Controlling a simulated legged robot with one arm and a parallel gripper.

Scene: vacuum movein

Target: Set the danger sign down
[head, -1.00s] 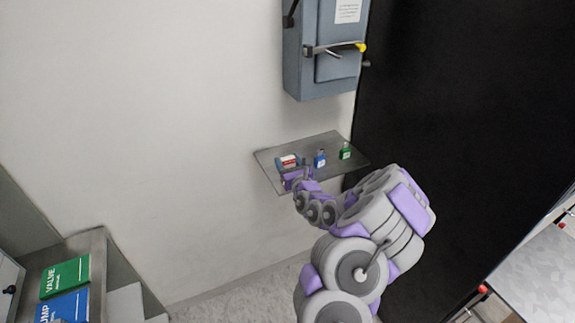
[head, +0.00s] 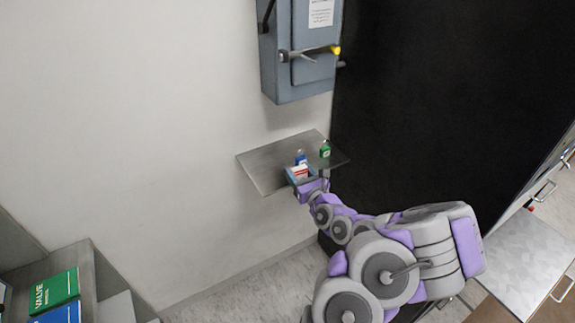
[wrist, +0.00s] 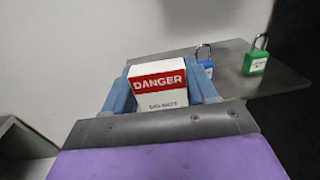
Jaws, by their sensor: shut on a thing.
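The danger sign (wrist: 158,84) is a small white block with a red band reading DANGER. My gripper (wrist: 162,92) is shut on it, with a blue finger on each side in the wrist view. In the head view the sign (head: 299,172) and my gripper (head: 300,176) are at the front edge of the grey wall shelf (head: 262,168). The shelf also shows in the wrist view (wrist: 275,83). I cannot tell whether the sign touches the shelf.
A blue padlock (head: 301,157) stands just behind the sign, and a green padlock (head: 325,149) stands to its right. The shelf's left part is bare. A grey switch box (head: 300,60) hangs above. A black panel (head: 420,110) rises at the right.

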